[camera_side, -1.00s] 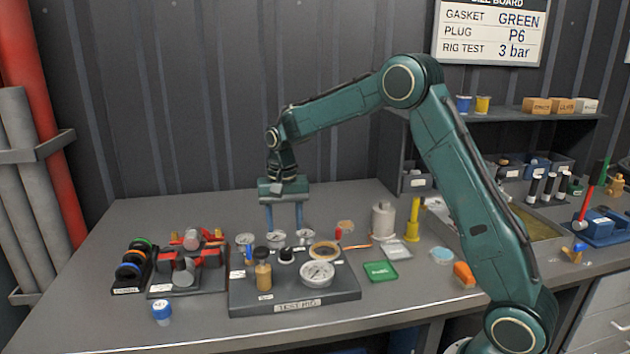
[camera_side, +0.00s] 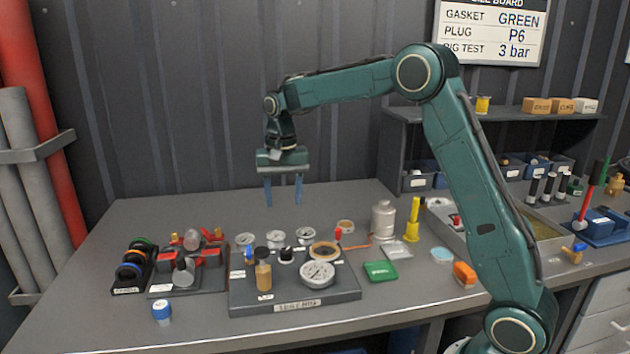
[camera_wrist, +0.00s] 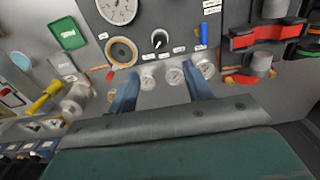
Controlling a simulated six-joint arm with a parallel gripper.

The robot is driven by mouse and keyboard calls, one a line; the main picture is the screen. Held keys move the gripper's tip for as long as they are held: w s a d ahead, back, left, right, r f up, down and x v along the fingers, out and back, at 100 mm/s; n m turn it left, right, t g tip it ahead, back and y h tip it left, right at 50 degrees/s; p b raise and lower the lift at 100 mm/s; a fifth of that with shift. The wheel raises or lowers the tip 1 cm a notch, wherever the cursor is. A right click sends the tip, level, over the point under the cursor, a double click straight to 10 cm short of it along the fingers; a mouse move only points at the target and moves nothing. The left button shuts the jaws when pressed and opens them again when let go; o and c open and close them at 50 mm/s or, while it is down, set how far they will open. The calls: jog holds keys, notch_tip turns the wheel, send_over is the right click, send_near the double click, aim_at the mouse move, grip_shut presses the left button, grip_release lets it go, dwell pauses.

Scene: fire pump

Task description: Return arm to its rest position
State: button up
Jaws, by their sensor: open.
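My gripper (camera_side: 284,190) hangs above the back of the bench, over the test rig (camera_side: 295,295), with its two blue fingers pointing down, apart and empty. In the wrist view my gripper (camera_wrist: 158,88) shows its fingers spread, with small gauges (camera_wrist: 174,75) visible beyond them. The fingers touch nothing. In the side view the small gauges (camera_side: 277,237) stand in a row behind the rig, below the fingertips. My arm is bent, with its elbow high at the right.
A larger gauge (camera_side: 317,273) and a brass-coloured fitting (camera_side: 263,275) stand on the rig. A red-clamped fixture (camera_side: 187,268) is to the left. A green box (camera_side: 380,270), a grey cylinder (camera_side: 383,220) and a yellow part (camera_side: 413,220) are to the right. Shelves (camera_side: 500,114) stand behind the arm.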

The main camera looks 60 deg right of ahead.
jog(key=s+a+r+n+t, duration=0.1)
jog(key=s+a+r+n, duration=0.2)
jog(key=s, duration=0.5)
jog(key=s+a+r+n+t, duration=0.2)
jog(key=s+a+r, duration=0.1)
jog(key=s+r, duration=0.4)
jog(key=s+a+f+n+t, duration=0.1)
jog(key=s+f+n, duration=0.1)
jog(key=s, duration=0.6)
jog(key=s+a+f+n+t, duration=0.1)
jog(key=s+f+n, duration=0.1)
jog(key=s, duration=0.6)
jog(key=shift+a+f+t, duration=0.3)
jog(key=shift+a+f, duration=0.1)
jog(key=shift+s, duration=0.1)
